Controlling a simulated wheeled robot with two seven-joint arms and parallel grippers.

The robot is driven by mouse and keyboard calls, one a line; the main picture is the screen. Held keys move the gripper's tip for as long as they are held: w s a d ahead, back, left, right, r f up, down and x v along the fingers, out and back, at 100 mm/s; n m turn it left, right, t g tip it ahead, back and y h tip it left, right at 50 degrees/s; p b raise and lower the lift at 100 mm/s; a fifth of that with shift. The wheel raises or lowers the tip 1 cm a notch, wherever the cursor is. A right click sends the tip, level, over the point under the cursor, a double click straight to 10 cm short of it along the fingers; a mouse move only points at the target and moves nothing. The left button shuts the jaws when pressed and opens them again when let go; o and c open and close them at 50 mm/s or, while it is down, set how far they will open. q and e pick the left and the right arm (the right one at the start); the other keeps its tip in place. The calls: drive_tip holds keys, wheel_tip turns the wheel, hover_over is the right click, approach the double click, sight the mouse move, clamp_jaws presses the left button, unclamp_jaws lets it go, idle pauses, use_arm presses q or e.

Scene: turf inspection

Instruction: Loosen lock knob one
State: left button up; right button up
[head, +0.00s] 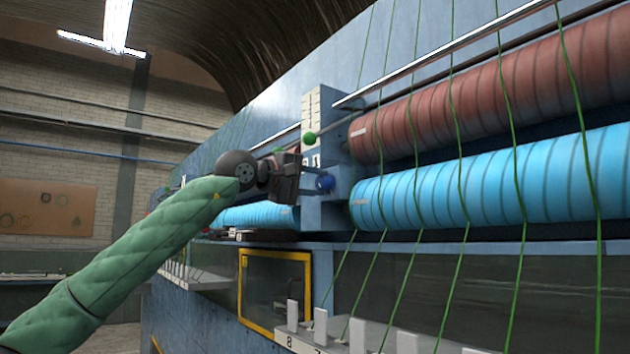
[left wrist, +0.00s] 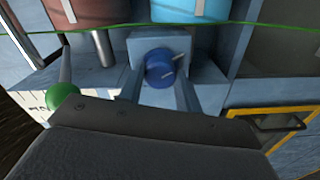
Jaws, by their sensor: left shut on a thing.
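A blue knob (head: 325,182) sits on a blue block of the machine, between the roller sections. It also shows in the left wrist view (left wrist: 160,68), with a pale mark on its face. My left gripper (head: 308,180) reaches it from the left, and its two fingers lie on either side of the knob in the left wrist view (left wrist: 159,88). It is shut on the knob. The far side of the knob is hidden. My right gripper is not in view.
A green ball knob (head: 309,138) on a rod stands above, near a white scale plate (head: 312,108). Red-brown (head: 440,100) and light-blue (head: 480,180) yarn rollers run to the right. Green strands cross them. A yellow-framed window (head: 275,290) is below.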

use_arm(q)
drive_tip(key=shift+a+r, duration=0.15)
drive_tip(key=shift+r, duration=0.15)
drive_tip(key=o, duration=1)
drive_tip(key=shift+f, duration=0.15)
drive_tip(key=shift+f, duration=0.1)
